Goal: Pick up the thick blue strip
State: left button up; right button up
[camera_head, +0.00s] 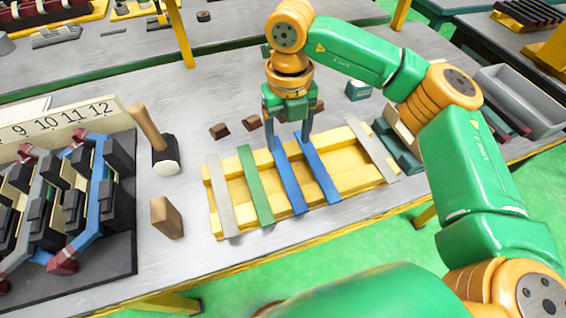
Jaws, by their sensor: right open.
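A yellow wooden rack (356,182) lies on the grey table with several strips across it. Two blue strips lie side by side on it, a left blue strip (290,181) and a right blue strip (322,172). I cannot tell for sure which one is thicker. My right gripper (288,142) points down over the back ends of the two blue strips. Its fingers are spread apart with nothing held between them. The fingers overlap the strips' far ends in the view, so contact cannot be told. My left gripper is out of view.
A green strip (255,186) and a pale strip (224,196) lie left of the blue ones; another pale strip (371,150) lies right. A mallet (164,155), wooden block (166,217) and stator model (60,200) stand left. A grey bin (530,100) stands right.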

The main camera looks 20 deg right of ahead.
aim_at(284, 167)
jog(key=f, duration=0.1)
jog(key=s+f+p, duration=0.1)
jog(key=a+f+p, duration=0.1)
jog(key=shift+s+f, duration=0.2)
jog(key=shift+f, duration=0.2)
jog(key=f, duration=0.2)
jog(key=shift+w+f, duration=0.3)
jog(key=shift+s+r, duration=0.1)
grip_shut()
